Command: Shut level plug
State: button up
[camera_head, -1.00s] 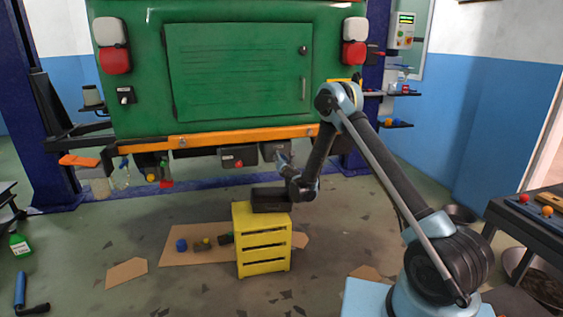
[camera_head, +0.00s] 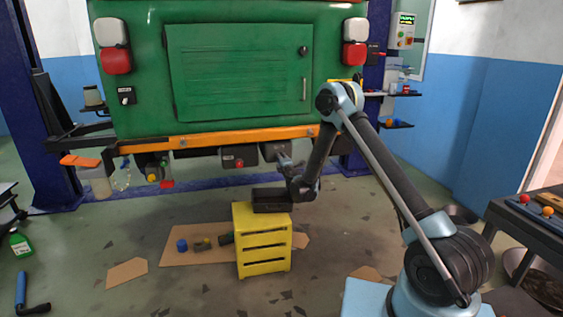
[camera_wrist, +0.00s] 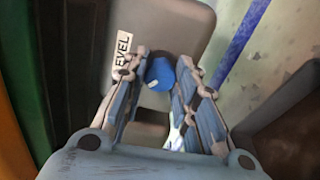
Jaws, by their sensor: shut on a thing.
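The level plug (camera_wrist: 160,73) is a round blue knob with a pale mark on its face, in the wrist view. It sits against a grey housing (camera_wrist: 180,18) beside a white label that reads LEVEL. My gripper (camera_wrist: 161,78) is shut on the plug, with one finger on each side of it. In the head view my gripper (camera_head: 284,160) is raised under the rickshaw's rear edge, by a grey box (camera_head: 271,151). The plug cannot be made out there.
The green rickshaw body (camera_head: 240,70) hangs above, with an orange bar along its bottom. A dark box with a red knob (camera_head: 239,162) hangs to the left. A yellow crate (camera_head: 262,245) stands below my wrist. Cardboard with small parts lies left of it.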

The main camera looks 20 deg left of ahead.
jog(key=m, duration=1.1)
jog(key=shift+m, duration=0.4)
dwell(0.3)
jog(key=o, duration=1.1)
jog(key=v, duration=0.7)
jog(key=shift+s+d, duration=0.15)
